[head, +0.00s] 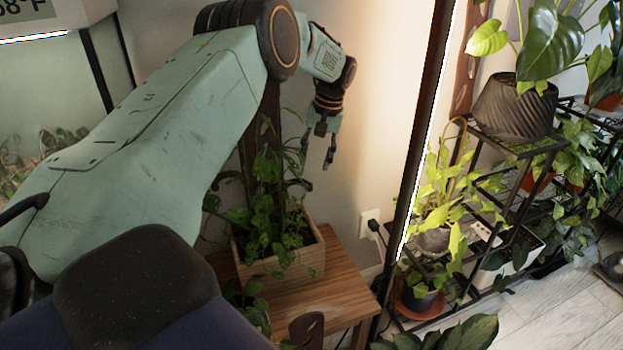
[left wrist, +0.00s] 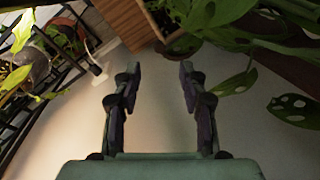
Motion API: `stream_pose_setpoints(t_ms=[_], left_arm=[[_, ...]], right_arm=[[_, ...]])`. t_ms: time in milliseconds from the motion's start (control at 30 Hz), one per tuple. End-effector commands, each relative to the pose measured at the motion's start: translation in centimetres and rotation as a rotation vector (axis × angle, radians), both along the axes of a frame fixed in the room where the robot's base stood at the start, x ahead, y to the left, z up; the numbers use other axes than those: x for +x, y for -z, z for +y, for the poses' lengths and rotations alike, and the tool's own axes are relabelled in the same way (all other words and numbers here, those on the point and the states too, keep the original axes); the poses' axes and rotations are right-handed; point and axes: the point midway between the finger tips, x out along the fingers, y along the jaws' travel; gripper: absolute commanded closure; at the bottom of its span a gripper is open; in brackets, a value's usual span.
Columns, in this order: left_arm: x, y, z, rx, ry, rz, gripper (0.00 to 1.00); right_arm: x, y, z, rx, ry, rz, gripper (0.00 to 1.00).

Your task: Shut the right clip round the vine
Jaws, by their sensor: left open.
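The vine (head: 262,225) has perforated green leaves and climbs a dark brown support (head: 268,130) in a wooden planter box (head: 285,268). My left gripper (head: 318,158) hangs, fingers down, to the right of the vine's upper part, apart from the planter. In the left wrist view its two fingers (left wrist: 160,72) are spread with nothing between them. Vine leaves (left wrist: 238,82) show there to the right of and beyond the fingers. I cannot make out the right clip in either view; leaves and my arm cover parts of the support. My right gripper is not in view.
The planter stands on a wooden table (head: 345,275). A dark upright post (head: 415,130) rises to the right, before a black plant rack (head: 515,150) with several potted plants. A pale wall with a socket (head: 370,222) lies behind; the space by the gripper is clear.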

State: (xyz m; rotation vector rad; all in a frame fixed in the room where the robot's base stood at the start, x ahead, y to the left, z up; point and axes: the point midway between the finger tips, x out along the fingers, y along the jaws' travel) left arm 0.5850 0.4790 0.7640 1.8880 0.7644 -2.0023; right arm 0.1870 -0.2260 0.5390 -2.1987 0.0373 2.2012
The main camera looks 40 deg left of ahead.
Motion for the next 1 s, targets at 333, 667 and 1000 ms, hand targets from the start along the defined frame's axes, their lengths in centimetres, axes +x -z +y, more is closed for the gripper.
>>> stream_pose_setpoints(t_ms=[333,667,1000], left_arm=[[-0.7,4.3,0.2,-0.001,-0.001,0.003,0.58],[-0.8,7.5,0.9,0.000,0.001,0.000,0.58],[-0.6,7.4,1.0,0.001,0.000,-0.001,0.70]], right_arm=[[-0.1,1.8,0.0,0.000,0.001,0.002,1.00],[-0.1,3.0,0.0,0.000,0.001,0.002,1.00],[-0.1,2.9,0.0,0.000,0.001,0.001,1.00]])
